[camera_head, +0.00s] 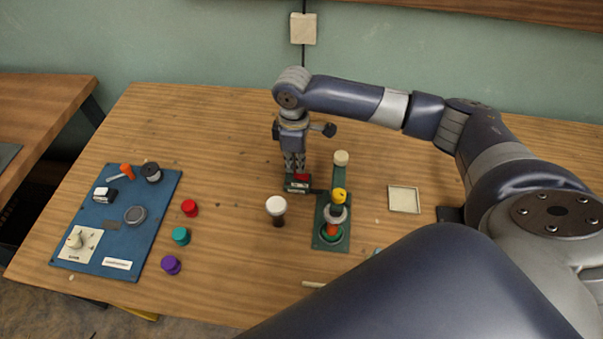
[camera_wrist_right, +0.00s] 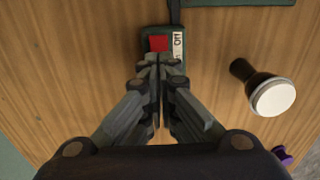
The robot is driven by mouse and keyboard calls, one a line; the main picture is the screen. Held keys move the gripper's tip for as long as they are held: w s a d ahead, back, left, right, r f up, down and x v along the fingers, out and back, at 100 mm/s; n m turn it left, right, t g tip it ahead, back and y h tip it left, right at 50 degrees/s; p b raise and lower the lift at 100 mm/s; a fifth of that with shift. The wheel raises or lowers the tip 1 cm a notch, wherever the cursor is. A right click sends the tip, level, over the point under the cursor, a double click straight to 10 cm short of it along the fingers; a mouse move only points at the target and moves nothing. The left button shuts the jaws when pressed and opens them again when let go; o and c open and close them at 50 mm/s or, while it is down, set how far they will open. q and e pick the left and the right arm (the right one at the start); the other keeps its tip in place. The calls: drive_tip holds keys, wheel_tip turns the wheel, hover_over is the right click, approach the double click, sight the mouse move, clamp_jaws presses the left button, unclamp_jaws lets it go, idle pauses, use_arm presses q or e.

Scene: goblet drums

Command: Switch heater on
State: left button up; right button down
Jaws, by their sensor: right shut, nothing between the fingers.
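A small dark green switch box (camera_head: 291,188) with a red rocker sits on the table, left of a green base. In the right wrist view, the red rocker (camera_wrist_right: 158,43) shows beside a white label (camera_wrist_right: 178,43) that appears to read "Off". My right gripper (camera_head: 297,174) points down over the box, shut and empty. In the wrist view its fingertips (camera_wrist_right: 161,62) are at the near edge of the box; I cannot tell whether they touch it. My left gripper is not in view.
A goblet-shaped piece with a white top (camera_head: 276,205) stands close to the box. Red (camera_head: 189,207), teal (camera_head: 181,236) and purple (camera_head: 171,265) pieces stand near a blue board (camera_head: 121,235) holding small items. A square cream tray (camera_head: 404,209) lies to the right.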

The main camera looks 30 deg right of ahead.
sight(296, 174)
drive_tip(key=shift+f+b, duration=0.3)
drive_tip(key=shift+f, duration=0.95)
idle(0.6)
wheel_tip(296, 174, up, 7)
drive_tip(key=p, duration=0.9)
drive_tip(key=shift+r, duration=0.1)
idle(0.5)
